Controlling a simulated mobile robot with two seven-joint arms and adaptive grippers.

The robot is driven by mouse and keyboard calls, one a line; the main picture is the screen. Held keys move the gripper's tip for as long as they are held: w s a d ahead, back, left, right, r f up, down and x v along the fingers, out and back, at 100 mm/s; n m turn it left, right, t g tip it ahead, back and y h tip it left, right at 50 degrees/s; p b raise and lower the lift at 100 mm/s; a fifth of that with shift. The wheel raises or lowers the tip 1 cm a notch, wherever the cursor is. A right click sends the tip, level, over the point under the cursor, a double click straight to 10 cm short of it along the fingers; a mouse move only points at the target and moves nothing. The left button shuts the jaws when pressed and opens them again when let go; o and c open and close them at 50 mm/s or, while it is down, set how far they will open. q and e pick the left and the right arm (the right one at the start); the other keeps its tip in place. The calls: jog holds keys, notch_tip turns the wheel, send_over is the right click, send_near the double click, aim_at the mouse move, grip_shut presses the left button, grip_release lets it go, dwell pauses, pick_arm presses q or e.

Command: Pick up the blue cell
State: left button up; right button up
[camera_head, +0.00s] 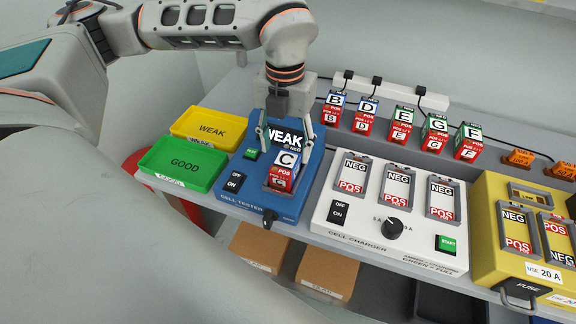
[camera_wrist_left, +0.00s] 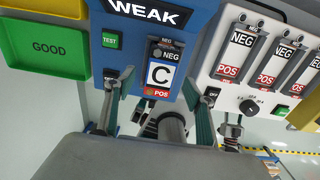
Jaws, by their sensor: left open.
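A cell marked C (camera_head: 285,160), with blue and red sides, sits in the slot of the blue cell tester (camera_head: 235,205). It also shows in the left wrist view (camera_wrist_left: 160,75). Two more blue-and-red cells, B (camera_head: 333,107) and D (camera_head: 365,115), stand in the row at the back. My left gripper (camera_head: 284,146) is open above the tester, its fingers on either side of cell C. In the wrist view a gap shows beside the cell; whether a finger touches it I cannot tell. My right gripper is not in view.
The tester display reads WEAK. A yellow WEAK tray (camera_head: 210,120) and a green GOOD tray (camera_head: 150,160) stand left of the tester. A white cell charger (camera_head: 355,225) is close on the right, with a yellow fuse box (camera_head: 486,230) beyond. Green-and-red cells stand behind (camera_head: 435,130).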

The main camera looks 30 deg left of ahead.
aim_at(287, 159)
pick_arm(q)
notch_tip(287, 159, down, 5)
jog(key=shift+d, duration=0.1)
grip_shut()
dwell(0.3)
jog(key=shift+r, duration=0.15)
